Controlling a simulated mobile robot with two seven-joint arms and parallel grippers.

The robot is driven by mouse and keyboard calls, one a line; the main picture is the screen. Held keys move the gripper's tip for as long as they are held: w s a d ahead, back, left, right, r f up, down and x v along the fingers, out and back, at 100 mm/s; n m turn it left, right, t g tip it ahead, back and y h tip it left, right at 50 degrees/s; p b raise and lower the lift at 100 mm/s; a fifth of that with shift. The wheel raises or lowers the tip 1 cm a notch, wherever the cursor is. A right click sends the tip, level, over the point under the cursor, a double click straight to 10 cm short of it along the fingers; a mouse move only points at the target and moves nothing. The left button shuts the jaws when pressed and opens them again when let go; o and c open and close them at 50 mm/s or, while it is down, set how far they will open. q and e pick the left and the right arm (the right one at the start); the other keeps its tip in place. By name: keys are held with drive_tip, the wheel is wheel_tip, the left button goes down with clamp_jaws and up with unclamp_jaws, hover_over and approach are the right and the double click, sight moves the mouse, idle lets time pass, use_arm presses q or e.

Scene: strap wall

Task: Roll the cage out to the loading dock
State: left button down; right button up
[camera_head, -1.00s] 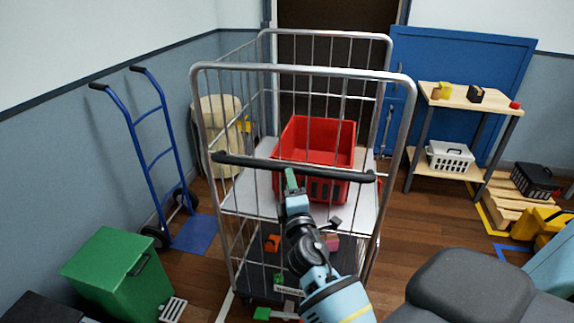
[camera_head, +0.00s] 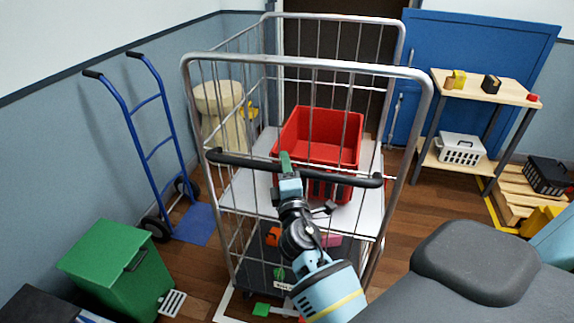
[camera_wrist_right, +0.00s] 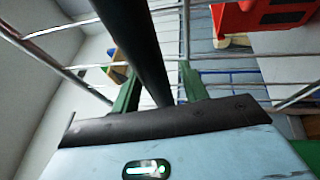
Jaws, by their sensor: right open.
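The cage (camera_head: 306,66) is a metal wire roll cage standing in front of me, with a black push handle (camera_head: 330,176) across its near side. My right gripper (camera_head: 286,162) is at the handle, left of its middle. In the right wrist view, the black handle bar (camera_wrist_right: 138,45) runs between the two green fingers of my open right gripper (camera_wrist_right: 158,72). The fingers stand apart on either side of it. A red crate (camera_head: 318,135) sits on the cage's light shelf (camera_head: 245,192). My left gripper is not in view.
A blue hand truck (camera_head: 160,150) leans at the left wall, behind a green bin (camera_head: 110,262). A wooden shelf table (camera_head: 485,88) and a pallet (camera_head: 515,196) stand on the right. A dark door (camera_head: 335,60) is behind the cage. Wooden floor shows right of the cage.

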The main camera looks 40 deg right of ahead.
drive_tip(key=shift+a, duration=0.1)
drive_tip(key=shift+s, duration=0.1)
drive_tip(key=shift+c, duration=0.6)
clamp_jaws()
drive_tip(key=shift+r, duration=0.1)
